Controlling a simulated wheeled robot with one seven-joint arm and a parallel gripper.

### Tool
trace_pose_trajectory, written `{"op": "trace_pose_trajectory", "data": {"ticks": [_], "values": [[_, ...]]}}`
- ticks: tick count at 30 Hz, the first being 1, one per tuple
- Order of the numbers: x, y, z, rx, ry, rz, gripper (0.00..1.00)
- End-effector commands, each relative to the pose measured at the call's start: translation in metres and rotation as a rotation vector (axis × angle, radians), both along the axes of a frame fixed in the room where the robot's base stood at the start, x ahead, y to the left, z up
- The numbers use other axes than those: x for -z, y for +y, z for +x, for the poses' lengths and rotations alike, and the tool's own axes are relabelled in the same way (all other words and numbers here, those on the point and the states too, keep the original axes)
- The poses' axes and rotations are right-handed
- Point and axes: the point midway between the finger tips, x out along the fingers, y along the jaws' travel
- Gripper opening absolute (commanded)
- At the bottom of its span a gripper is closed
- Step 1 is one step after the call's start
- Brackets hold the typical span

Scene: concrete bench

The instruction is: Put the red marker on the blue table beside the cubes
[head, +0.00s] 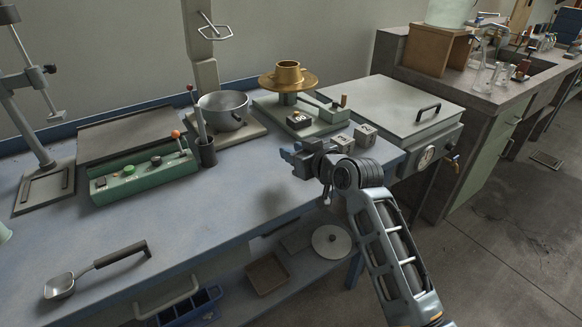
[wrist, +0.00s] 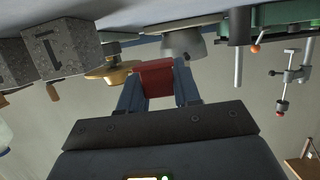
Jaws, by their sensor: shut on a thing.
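My gripper (head: 291,154) is over the right part of the blue table (head: 230,190), its jaws pointing left. In the wrist view its fingers (wrist: 158,92) are shut on the red marker (wrist: 157,76), which shows as a short red block between the fingertips. I cannot make out the marker in the head view. Two grey cubes, the nearer one (head: 342,143) and the farther one (head: 365,133), stand on the table just right of and behind my gripper. They also show at the left of the upside-down wrist view, one with a dark mark (wrist: 70,48).
Behind stand a brass dish (head: 288,80), a grey pot (head: 224,110) and a light box with a handle (head: 400,108). A green control box (head: 143,178) is at left, and a ladle (head: 100,268) lies in front. The table between them is clear.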

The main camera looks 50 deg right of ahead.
Motion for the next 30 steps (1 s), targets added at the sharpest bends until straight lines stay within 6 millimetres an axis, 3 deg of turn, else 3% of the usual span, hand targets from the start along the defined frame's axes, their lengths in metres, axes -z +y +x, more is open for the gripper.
{"op": "trace_pose_trajectory", "data": {"ticks": [5, 13, 26, 27, 30], "values": [[0.008, 0.009, 0.006, -0.001, 0.000, 0.000, 0.04], [0.043, 0.009, 0.005, -0.001, 0.002, 0.002, 0.04], [0.050, 0.009, 0.006, -0.001, 0.000, 0.001, 0.04], [0.050, 0.009, 0.006, 0.000, 0.000, 0.001, 0.33], [0.049, 0.009, 0.006, 0.000, 0.000, 0.001, 0.43]]}}
